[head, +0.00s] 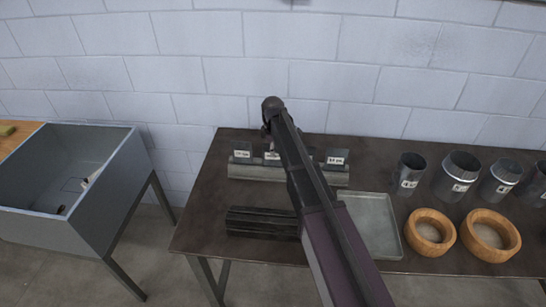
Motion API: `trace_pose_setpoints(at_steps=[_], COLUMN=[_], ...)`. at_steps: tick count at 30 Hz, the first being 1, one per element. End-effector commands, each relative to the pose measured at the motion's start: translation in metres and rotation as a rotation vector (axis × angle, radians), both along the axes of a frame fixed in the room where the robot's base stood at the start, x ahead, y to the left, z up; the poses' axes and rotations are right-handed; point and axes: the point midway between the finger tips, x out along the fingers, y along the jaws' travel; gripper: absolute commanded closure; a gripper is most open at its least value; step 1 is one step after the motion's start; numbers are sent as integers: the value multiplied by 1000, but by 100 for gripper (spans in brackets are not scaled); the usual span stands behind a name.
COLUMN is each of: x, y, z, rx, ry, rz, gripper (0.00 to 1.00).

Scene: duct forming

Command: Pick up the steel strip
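I cannot tell for sure which piece is the steel strip. A grey slotted metal holder (252,172) lies along the back of the dark table, with small white labels standing on it. Dark plates stand up behind these labels. Nearer the front lies a dark, ridged block of long parallel bars (262,223). My arm crosses the view from the lower right and covers the middle of the holder and the right end of the block. Its far end is a round dark joint above the table's back edge. The fingers of my gripper cannot be made out.
A shallow grey metal tray (376,234) lies right of my arm. Several labelled metal cylinders (409,168) stand at the right, with two wooden rings (428,231) before them. A grey open bin (112,208) on legs stands left, across a gap. A block wall closes the back.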

Motion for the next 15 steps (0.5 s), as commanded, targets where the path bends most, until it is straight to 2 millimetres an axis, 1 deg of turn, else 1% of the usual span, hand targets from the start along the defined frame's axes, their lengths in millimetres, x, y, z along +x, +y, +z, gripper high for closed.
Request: trace_pose_setpoints(at_steps=[1, 2, 3, 15], x=[0, 0, 0, 0], y=[0, 0, 0, 0], z=[0, 0, 0, 0], rx=[0, 0, 0, 0], ry=[0, 0, 0, 0], rz=[0, 0, 0, 0], gripper=[85, 94, 100, 100])
